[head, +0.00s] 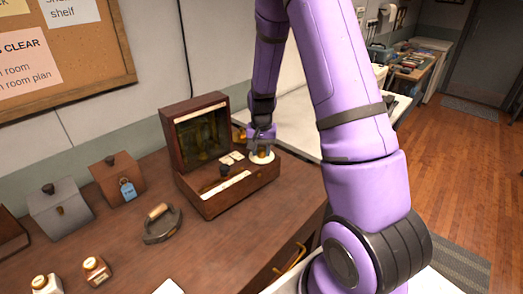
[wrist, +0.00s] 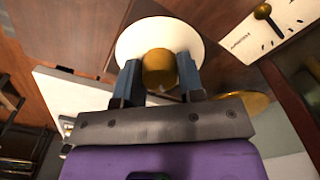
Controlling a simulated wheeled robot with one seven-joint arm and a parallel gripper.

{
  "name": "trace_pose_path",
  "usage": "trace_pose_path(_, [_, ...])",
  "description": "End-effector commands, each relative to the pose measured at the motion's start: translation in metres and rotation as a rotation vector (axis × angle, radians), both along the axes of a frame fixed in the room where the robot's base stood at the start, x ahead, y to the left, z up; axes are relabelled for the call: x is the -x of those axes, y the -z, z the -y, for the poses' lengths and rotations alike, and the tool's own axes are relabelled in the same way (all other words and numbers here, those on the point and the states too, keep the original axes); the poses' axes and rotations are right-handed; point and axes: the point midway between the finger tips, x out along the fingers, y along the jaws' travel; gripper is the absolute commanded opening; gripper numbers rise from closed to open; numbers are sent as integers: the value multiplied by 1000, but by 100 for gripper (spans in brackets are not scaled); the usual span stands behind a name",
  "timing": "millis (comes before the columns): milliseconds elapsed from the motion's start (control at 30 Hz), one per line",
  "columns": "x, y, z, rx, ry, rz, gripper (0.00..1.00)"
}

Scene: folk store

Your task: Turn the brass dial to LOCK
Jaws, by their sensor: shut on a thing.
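The brass dial (wrist: 159,68) is a round knob at the middle of a white disc (wrist: 130,42) in the wrist view. My gripper (wrist: 159,75) has its two blue-grey fingers on either side of the knob and is shut on it. In the head view the white disc (head: 262,158) lies on the right part of an open wooden box (head: 228,197), with my gripper (head: 262,150) above it. The disc's markings, including LOCK, cannot be read, and my gripper covers part of the dial.
The box's raised lid (head: 196,130) stands behind, left of my gripper. A white plate with a small brass lever (wrist: 263,12) sits beside the dial. A flat iron (head: 162,223), a tagged brown box (head: 118,180) and a grey box (head: 62,210) stand left on the wooden counter.

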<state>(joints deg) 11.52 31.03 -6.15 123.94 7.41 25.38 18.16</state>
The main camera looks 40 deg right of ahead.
Motion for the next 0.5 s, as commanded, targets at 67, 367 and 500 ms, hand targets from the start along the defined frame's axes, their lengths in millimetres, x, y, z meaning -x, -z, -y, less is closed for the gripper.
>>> trace_pose_path(67, [0, 0, 0, 0, -73, 1, 12])
trace_pose_path(367, [0, 0, 0, 0, -357, 2, 12])
trace_pose_path(500, [0, 0, 1, 0, -482, 2, 12])
